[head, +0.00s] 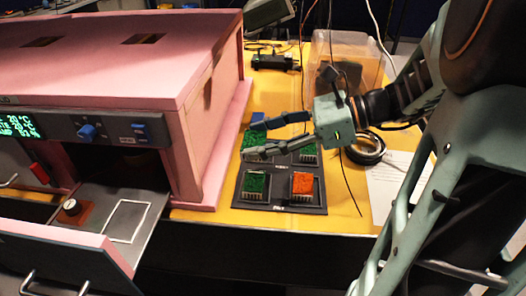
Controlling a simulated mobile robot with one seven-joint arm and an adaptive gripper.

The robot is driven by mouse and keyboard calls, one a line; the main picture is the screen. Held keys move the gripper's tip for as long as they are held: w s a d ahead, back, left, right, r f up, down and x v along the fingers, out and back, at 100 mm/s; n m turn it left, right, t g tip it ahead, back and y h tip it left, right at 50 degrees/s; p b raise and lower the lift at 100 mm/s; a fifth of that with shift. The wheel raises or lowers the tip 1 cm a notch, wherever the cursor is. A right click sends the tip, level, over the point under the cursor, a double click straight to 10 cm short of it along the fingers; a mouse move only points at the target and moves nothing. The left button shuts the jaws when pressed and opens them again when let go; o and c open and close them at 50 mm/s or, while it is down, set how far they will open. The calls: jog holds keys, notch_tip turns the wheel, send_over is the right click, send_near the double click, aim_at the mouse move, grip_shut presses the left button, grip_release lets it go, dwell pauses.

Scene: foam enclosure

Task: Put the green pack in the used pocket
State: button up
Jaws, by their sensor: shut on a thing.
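My gripper (250,139) reaches in from the right over the back left of a dark pocketed tray (283,196). Its two fingers are shut on a green pack (254,138), partly hidden between them. I cannot tell whether this pack is still down in the tray or just above it. A second green pack (255,184) sits in the front left pocket, an orange pack (303,184) in the front right, and another green piece (305,155) shows at the back right. The tray's small labels are unreadable, so I cannot tell which pocket is the used one.
The pink foam enclosure (205,110) stands close on the left, with an open drawer (125,213) in front. A thin cable hangs down beside the tray.

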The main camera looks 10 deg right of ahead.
jog(key=shift+w+d, duration=0.15)
jog(key=shift+w, duration=0.25)
jog(key=w+d+f, duration=0.1)
jog(key=w+f, duration=0.1)
jog(key=w, duration=0.2)
jog(key=w+d+f+b, duration=0.1)
jog(key=w+f, duration=0.2)
jog(key=w, duration=0.1)
jog(key=w+d+f, duration=0.1)
jog(key=w+f, duration=0.2)
jog(key=shift+w+d+f+b, duration=0.2)
jog(key=shift+w+d+b, duration=0.05)
jog(key=shift+w+b, duration=0.15)
jog(key=shift+w+d+f, duration=0.15)
jog(key=shift+w+f, duration=0.35)
jog(key=shift+f, duration=0.1)
jog(key=shift+w+f, duration=0.1)
jog(key=shift+f, duration=1.5)
jog(key=shift+f, duration=0.1)
jog(key=o, duration=1.2)
jog(key=shift+c, duration=0.2)
